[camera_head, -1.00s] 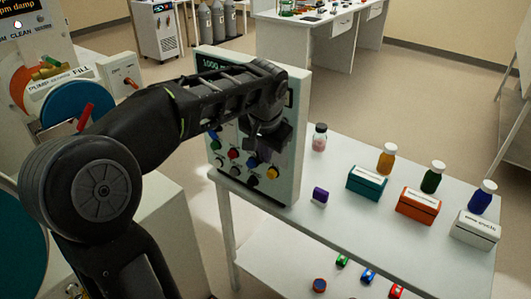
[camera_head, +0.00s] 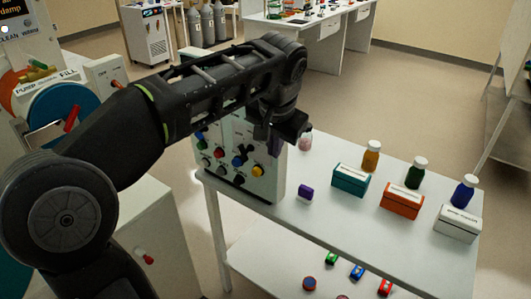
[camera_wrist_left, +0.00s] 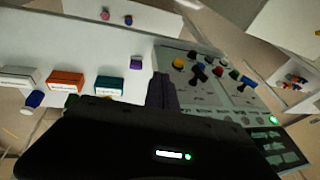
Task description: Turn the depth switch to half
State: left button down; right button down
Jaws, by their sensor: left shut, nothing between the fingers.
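The control panel (camera_head: 268,190) stands upright at the left end of the white table, with coloured buttons and dark knobs on its face. My left arm hides its upper part in the head view. The panel also shows in the left wrist view (camera_wrist_left: 208,101), with several black switch handles (camera_wrist_left: 198,74). I cannot read which one is the depth switch or its setting. My left gripper (camera_head: 287,138) is at the panel's right side in the head view, shut and empty. Its fingers (camera_wrist_left: 162,90) point beside the panel in the wrist view, apart from the switches. My right gripper is not in view.
On the table are a purple block (camera_head: 305,193), a teal box (camera_head: 350,181), an orange box (camera_head: 401,201), a white box (camera_head: 457,224) and several capped bottles. Small coloured items lie on the lower shelf (camera_head: 265,250). A wall unit with a red lever (camera_head: 117,84) stands left.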

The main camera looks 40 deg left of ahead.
pick_arm(q)
jog(key=shift+s+d+r, duration=0.2)
jog(key=shift+d+r, duration=0.2)
jog(key=shift+d, duration=0.05)
jog(key=shift+s+d+r, duration=0.15)
jog(key=shift+d+r, duration=0.25)
jog(key=shift+d, duration=0.05)
jog(key=shift+d, duration=0.1)
jog(key=a+r, duration=0.1)
jog(key=a+r+y, duration=0.2)
jog(key=a, duration=0.1)
jog(key=shift+s+r+n+t, duration=0.3)
jog(key=shift+f, duration=0.1)
